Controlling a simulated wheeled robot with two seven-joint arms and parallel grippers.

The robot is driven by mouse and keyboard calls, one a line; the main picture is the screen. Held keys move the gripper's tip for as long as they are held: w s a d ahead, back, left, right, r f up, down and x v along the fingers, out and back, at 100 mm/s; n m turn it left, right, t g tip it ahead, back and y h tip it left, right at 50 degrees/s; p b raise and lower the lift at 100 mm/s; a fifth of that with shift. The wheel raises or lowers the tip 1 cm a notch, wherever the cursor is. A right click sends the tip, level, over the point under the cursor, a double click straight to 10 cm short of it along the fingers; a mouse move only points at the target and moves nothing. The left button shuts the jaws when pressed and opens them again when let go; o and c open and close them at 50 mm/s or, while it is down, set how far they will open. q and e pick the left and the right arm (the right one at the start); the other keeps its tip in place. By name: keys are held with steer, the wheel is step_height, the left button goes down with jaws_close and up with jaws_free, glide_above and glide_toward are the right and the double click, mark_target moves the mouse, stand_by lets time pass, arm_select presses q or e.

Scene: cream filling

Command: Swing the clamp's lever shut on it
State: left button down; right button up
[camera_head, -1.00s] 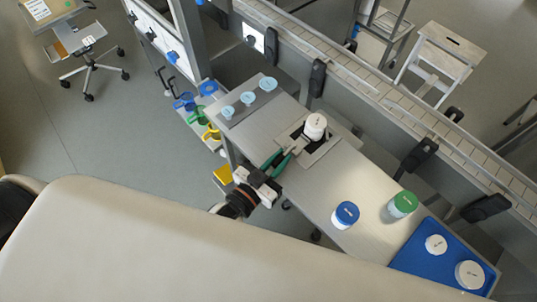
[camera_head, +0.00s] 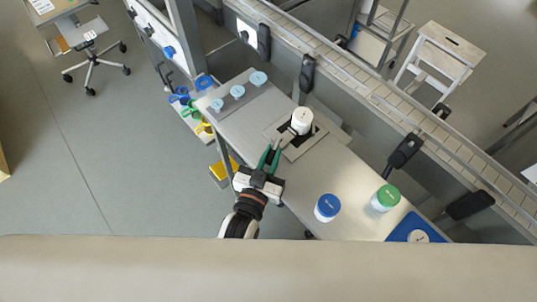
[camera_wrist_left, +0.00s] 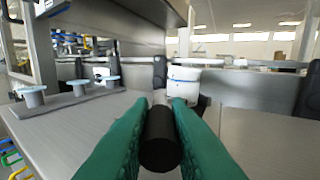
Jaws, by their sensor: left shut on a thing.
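A white jar (camera_head: 301,121) stands upright in the clamp (camera_head: 290,152) on the metal table; the jar also shows in the left wrist view (camera_wrist_left: 184,80). The clamp's lever (camera_wrist_left: 160,146) is a bar with a black end, pointing from the jar's side toward me. My left gripper (camera_head: 271,154) has green fingers, shut on the lever, one finger on each side. The fingers and the lever hide most of the clamp in the left wrist view. I cannot tell whether the clamp touches the jar. My right gripper is out of view.
A blue-lidded jar (camera_head: 327,207) and a green-lidded jar (camera_head: 386,197) stand on the table to the right. Several pale blue-topped pegs stand on a grey strip (camera_head: 225,102) at the left. A conveyor (camera_head: 380,102) runs behind.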

arm_select(q)
steer(key=c, duration=1.4)
jaws_free()
steer(key=shift+o, duration=0.2)
steer(key=shift+s+a+f, duration=0.1)
steer(key=shift+s+a, duration=0.05)
steer(key=shift+s, duration=0.2)
steer(key=b+v, duration=0.2)
steer(key=v, duration=0.9)
